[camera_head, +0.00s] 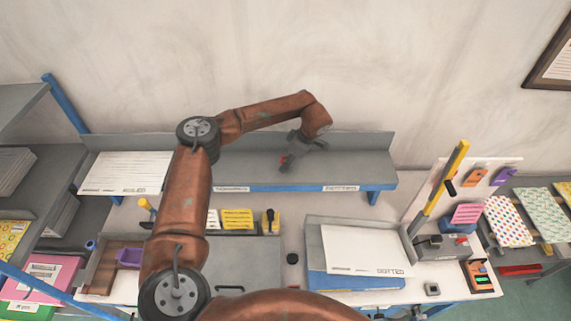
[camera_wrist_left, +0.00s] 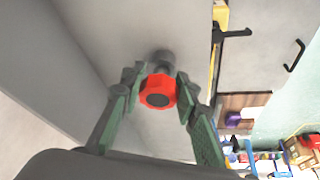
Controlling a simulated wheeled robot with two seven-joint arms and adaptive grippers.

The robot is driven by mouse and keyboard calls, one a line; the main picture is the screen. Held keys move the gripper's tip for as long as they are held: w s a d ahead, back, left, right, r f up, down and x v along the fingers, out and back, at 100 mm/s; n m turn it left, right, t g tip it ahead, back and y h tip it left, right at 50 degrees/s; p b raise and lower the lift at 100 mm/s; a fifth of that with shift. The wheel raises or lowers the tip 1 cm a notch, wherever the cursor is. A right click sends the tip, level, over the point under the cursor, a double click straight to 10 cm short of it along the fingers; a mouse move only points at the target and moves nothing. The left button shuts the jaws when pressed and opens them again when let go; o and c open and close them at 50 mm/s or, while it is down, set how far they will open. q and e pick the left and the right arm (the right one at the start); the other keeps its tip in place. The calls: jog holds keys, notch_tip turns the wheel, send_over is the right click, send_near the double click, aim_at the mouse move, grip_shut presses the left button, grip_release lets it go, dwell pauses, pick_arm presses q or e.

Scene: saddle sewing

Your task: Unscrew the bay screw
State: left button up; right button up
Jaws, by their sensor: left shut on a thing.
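The bay screw has a red, lobed knob with a dark centre (camera_wrist_left: 157,98) and a grey stem behind it in the left wrist view. My left gripper (camera_head: 290,153) reaches over the shelf. In the left wrist view its green-grey fingers (camera_wrist_left: 159,84) are shut on the knob from both sides. The stem meets a grey surface. How far the screw is in cannot be told. My right gripper is not in view.
Below the shelf, a white board (camera_head: 367,250) lies in a grey tray at right. A yellow upright bar (camera_head: 440,188) stands beside it. Folder racks flank the bench. My left arm covers part of the left side.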

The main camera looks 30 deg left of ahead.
pick_arm(q)
jog(key=shift+n+g+h, duration=0.3)
jog(key=shift+n+g, duration=0.3)
jog(key=shift+n, duration=1)
jog(key=shift+n+g, duration=0.4)
jog(key=shift+n, duration=1.3)
jog(key=shift+h, duration=0.3)
jog(key=n+g, duration=0.1)
jog(key=n, duration=0.2)
jog(key=shift+h, duration=0.4)
jog(key=shift+f, duration=0.1)
